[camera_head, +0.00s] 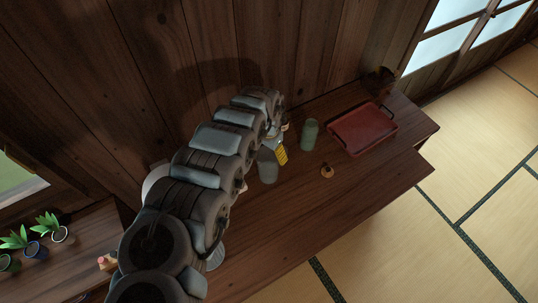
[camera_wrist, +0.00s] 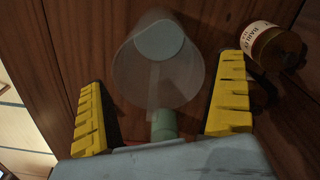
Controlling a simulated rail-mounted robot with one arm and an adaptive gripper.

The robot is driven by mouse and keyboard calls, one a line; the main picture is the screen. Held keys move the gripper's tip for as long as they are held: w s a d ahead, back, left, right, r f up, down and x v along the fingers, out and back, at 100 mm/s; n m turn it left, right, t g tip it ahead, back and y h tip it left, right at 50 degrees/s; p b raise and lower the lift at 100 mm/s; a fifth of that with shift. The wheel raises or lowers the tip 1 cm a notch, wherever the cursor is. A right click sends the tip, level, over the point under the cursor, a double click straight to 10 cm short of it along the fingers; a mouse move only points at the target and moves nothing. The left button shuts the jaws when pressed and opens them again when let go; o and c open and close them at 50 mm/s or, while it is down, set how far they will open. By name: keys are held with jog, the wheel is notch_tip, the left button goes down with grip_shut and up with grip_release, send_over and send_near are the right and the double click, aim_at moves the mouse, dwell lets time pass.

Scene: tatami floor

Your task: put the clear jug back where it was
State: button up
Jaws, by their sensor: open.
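The clear jug (camera_head: 267,166) stands on the dark wooden table beside my gripper (camera_head: 279,153). In the wrist view the clear jug (camera_wrist: 158,72) shows as a see-through cylinder, framed between the two yellow fingers of my gripper (camera_wrist: 163,72). The fingers are spread wide, with a visible gap on the right; I cannot tell how deep the jug sits between them. A short green piece (camera_wrist: 164,125) shows below the jug, near the palm; I cannot tell whether it belongs to the jug. Part of the table by the gripper is hidden behind my arm.
A green cup (camera_head: 309,134) stands right of the gripper, then a red tray (camera_head: 362,130). A small round brown item (camera_head: 327,171) lies in front. A labelled amber bottle (camera_wrist: 272,43) is close to the right finger. Potted plants (camera_head: 40,234) stand at left. The front right tabletop is clear.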

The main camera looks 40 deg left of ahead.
notch_tip(320, 180, up, 10)
dwell(0.8)
